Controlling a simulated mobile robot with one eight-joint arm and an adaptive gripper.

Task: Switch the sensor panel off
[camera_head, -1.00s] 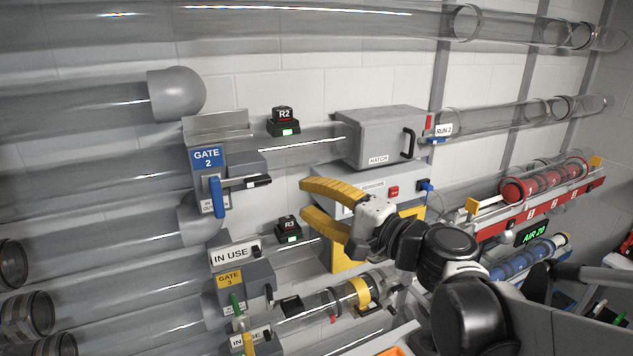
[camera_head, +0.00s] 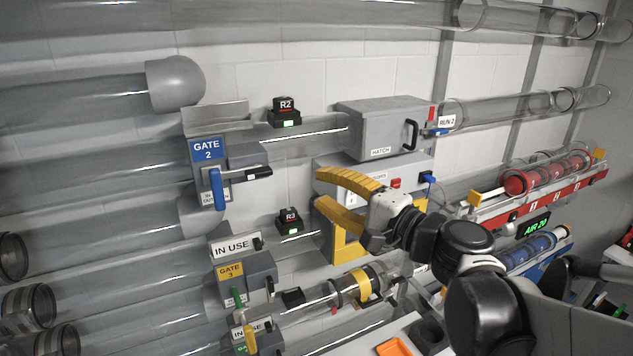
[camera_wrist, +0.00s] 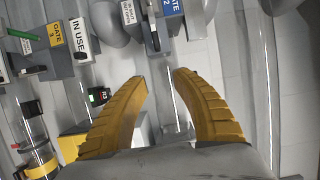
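The sensor panel (camera_head: 327,163) is a pale grey box on the wall under the hatch box. Its label is partly covered by my upper finger, with only the last letters readable. A red button (camera_head: 396,183) shows on its right part. A small white plate with a dark mark (camera_head: 351,195) shows between my fingers; I cannot tell whether it is a switch. My gripper (camera_head: 319,187) is open and empty, in front of the panel in the head view, pointing left. In the wrist view its two yellow fingers (camera_wrist: 160,77) are spread, with nothing between them.
The hatch box (camera_head: 375,135) with a black handle juts out above the panel. A blue plug (camera_head: 428,178) is at its right. A yellow bracket (camera_head: 345,245) is below. Gate 2 (camera_head: 207,165) and lit R2 (camera_head: 285,112) and R3 (camera_head: 290,222) units are left.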

